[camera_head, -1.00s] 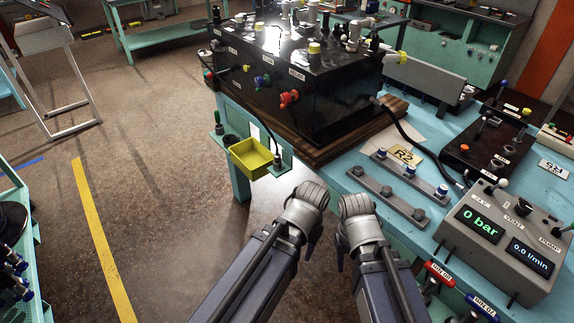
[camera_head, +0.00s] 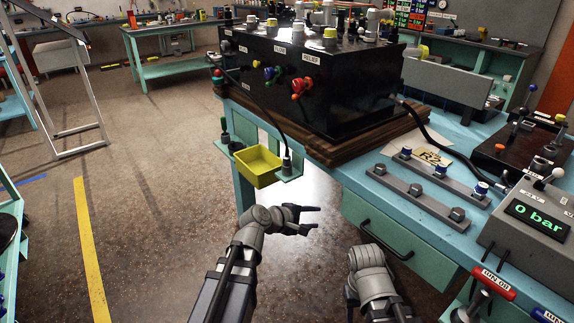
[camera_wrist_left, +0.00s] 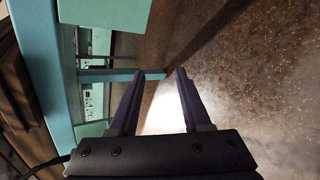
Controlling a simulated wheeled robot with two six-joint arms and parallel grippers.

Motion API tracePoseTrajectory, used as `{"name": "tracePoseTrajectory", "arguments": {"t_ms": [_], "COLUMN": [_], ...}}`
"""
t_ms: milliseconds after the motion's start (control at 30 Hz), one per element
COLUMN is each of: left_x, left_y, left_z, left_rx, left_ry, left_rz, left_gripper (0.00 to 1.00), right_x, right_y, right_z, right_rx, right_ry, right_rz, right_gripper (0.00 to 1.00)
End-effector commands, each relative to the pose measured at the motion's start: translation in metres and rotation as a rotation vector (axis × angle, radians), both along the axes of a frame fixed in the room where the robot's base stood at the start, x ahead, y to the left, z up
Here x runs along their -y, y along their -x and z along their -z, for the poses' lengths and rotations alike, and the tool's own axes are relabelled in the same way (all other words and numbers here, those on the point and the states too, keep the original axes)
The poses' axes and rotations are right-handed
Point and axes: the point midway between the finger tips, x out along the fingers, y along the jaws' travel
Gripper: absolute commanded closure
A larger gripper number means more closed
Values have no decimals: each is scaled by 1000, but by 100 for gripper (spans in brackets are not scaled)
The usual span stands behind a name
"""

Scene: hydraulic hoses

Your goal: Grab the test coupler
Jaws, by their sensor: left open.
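A dark coupler (camera_head: 287,164) on a thin black hose stands upright in a teal side bracket, right of the yellow tray; it may be the test coupler. My left gripper (camera_head: 311,218) is open and empty, below and a little right of the coupler, over the floor. In the left wrist view its two dark fingers (camera_wrist_left: 160,76) are apart with nothing between them; I cannot make out the coupler there. My right arm's wrist (camera_head: 367,268) is low in the middle; its fingers do not show clearly.
The yellow tray (camera_head: 257,166) hangs at the bench corner, with a dark upright fitting at its left. A black valve box (camera_head: 330,95) stands on a wooden board above. The teal bench edge with drawer (camera_head: 390,235) is at the right. Open floor (camera_head: 150,220) lies left.

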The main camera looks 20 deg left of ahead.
Motion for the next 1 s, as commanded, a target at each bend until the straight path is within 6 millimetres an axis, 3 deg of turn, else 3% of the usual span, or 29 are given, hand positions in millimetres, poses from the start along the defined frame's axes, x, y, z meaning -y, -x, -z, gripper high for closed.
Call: {"name": "tracePoseTrajectory", "arguments": {"t_ms": [100, 200, 400, 600, 1000], "left_x": [-27, -59, -109, -123, -120], "left_y": [-33, -50, -64, -65, -93], "left_z": [-46, -77, -105, -110, -110], "left_rx": [14, 11, -7, -14, -14], "left_ry": [408, 743, 1183, 1310, 1307], "left_rz": [-275, -466, -677, -731, -730], "left_gripper": [52, 52, 52, 52, 52], "right_x": [0, 0, 0, 0, 0], "right_y": [0, 0, 0, 0, 0], "right_z": [0, 0, 0, 0, 0], "right_rx": [0, 0, 0, 0, 0], "right_ry": [0, 0, 0, 0, 0], "right_rz": [0, 0, 0, 0, 0], "right_gripper": [50, 50, 50, 50, 50]}}
